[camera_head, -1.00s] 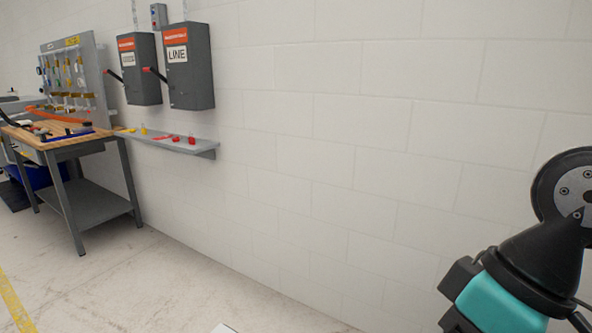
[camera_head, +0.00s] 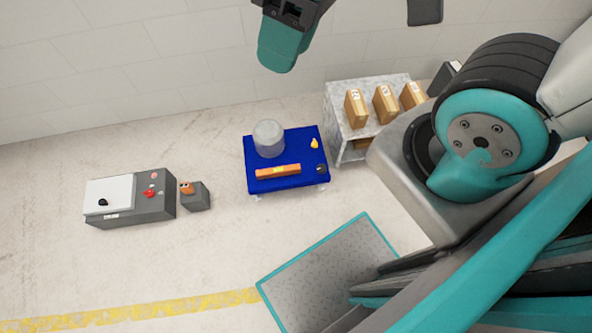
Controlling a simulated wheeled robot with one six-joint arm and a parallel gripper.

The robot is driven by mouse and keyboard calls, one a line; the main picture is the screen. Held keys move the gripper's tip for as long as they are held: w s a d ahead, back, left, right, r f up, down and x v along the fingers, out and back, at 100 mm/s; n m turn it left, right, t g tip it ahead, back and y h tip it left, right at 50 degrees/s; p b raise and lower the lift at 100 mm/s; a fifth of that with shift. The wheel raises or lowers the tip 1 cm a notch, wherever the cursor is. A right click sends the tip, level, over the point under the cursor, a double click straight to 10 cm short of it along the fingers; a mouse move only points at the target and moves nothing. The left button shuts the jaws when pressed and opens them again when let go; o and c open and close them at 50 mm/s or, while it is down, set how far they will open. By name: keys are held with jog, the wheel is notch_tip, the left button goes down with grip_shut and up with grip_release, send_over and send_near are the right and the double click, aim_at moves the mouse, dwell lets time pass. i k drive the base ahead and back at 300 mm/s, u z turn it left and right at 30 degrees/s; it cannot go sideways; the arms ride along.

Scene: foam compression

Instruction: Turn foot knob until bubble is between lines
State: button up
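An orange bar with a yellow-green window (camera_head: 278,171), which looks like a level, lies on a blue platform (camera_head: 262,142) in the middle of the head view. A small black knob-like part (camera_head: 321,169) sits at the platform's right front corner. The bubble and its lines are too small to make out. Teal and black parts of my arm hang at the top edge, apart from the platform in the picture. I cannot make out my gripper's fingertips.
A grey control box (camera_head: 155,205) with a white panel and red button is on the left, beside a small grey box with an orange top (camera_head: 195,195). A shelf (camera_head: 341,140) with cardboard boxes (camera_head: 385,104) stands behind right.

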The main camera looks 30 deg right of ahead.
aim_at(321, 168)
jog(key=z, duration=0.2)
jog(key=k, duration=1.1)
jog(key=u, duration=0.5)
